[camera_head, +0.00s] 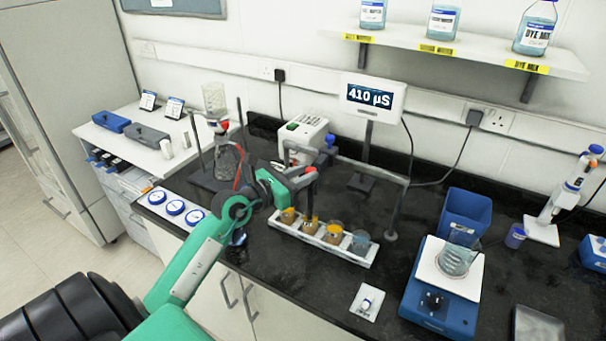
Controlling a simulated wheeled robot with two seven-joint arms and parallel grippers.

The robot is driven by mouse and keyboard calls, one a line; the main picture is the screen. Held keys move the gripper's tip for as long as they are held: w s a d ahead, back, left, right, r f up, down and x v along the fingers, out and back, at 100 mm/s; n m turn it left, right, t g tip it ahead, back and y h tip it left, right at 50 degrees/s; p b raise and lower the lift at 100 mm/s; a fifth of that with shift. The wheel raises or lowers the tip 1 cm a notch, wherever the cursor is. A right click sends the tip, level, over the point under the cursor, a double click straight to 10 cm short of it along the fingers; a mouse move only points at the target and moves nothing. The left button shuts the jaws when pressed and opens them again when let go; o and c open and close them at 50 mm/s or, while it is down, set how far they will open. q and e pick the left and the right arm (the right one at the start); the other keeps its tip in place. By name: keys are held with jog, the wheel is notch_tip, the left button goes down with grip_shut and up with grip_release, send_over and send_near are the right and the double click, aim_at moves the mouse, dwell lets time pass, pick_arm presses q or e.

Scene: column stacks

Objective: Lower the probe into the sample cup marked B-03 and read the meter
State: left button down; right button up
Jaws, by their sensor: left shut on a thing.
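A white rack (283,226) on the black bench holds several sample cups in a row. The three left cups, such as the third one (334,233), look orange-brown; the rightmost cup (360,242) looks grey-blue. Their markings are too small to read. My left gripper (308,179) is above the rack's left half, shut on the red-topped probe (311,170). The probe is roughly upright, and its lower end is at or just over the second cup (310,225); I cannot tell whether the tip is inside. The meter (372,97) behind reads 410 µS. My right gripper is out of view.
A grey bent stand (397,205) rises close behind the rack. A glassware stand (241,125) is behind my left arm. A blue stirrer (436,302) with a beaker (456,257) stands right.

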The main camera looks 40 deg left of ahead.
pick_arm(q)
notch_tip(320, 180, up, 6)
jog(key=p, duration=0.5)
jog(key=shift+r, duration=0.2)
jog(key=c, duration=1.2)
grip_release()
jog(key=shift+r, duration=0.1)
jog(key=shift+s+f, duration=0.1)
jog(key=shift+f, duration=0.1)
